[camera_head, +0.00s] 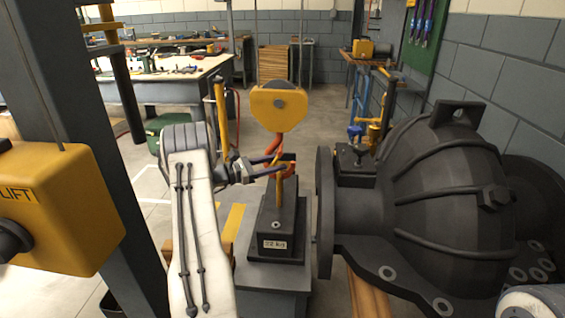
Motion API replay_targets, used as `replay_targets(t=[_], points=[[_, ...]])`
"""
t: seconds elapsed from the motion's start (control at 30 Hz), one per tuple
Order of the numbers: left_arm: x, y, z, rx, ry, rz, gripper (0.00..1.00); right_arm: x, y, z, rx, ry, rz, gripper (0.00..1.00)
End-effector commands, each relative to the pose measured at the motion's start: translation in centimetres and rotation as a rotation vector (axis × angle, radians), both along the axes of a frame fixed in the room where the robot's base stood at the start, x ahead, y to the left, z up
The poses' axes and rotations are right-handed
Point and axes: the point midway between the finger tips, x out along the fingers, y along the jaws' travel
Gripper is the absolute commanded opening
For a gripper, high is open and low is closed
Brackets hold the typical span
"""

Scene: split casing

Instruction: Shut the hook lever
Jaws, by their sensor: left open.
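A yellow hook block (278,103) hangs above a dark weight block (278,232) with a small label. An orange-red hook (277,145) hangs below the block, just above the top of the weight. A thin yellow piece, perhaps the hook lever (280,185), shows beneath the hook; whether the lever is open or shut is too small to tell. My left gripper (278,165) comes in from the left on its white arm. It is open, with its fingers at the hook, partly hiding it. Contact cannot be told. My right gripper is out of view.
A large dark ribbed casing (435,200) with a flange stands close on the right. A yellow LIFT box (60,205) and dark post stand at the left. The weight stands on a grey pedestal (270,277).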

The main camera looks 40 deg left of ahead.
Motion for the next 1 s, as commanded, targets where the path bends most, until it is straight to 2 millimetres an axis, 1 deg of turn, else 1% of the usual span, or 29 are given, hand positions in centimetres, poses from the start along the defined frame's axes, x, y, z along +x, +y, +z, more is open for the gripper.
replay_targets(t=[0.03, 0.2, 0.53, 0.57, 0.6, 0.63, 0.67, 1.0], points=[[0.7, -0.4, 0.0, 0.001, 0.0, -0.002, 0.46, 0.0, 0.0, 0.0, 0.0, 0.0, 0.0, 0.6], [2.0, -1.1, 0.0, -0.001, 0.001, -0.001, 0.46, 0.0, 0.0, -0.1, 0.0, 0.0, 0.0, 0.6], [2.3, -1.2, 0.0, 0.0, 0.002, 0.001, 0.46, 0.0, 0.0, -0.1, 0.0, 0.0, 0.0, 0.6], [2.3, -1.2, 0.0, 0.0, 0.002, 0.001, 0.34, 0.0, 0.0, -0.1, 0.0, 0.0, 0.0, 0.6], [2.3, -1.2, 0.0, 0.0, 0.002, 0.001, 0.19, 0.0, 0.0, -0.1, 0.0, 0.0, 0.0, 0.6], [2.3, -1.2, 0.0, 0.0, 0.002, 0.001, 0.08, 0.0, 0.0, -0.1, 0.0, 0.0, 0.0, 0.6], [2.3, -1.2, 0.0, 0.0, 0.002, 0.001, 0.0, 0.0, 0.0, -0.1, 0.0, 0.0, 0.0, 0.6], [2.3, -1.3, -0.1, -0.017, -0.007, -0.001, 0.0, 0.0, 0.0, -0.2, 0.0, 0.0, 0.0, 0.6]])
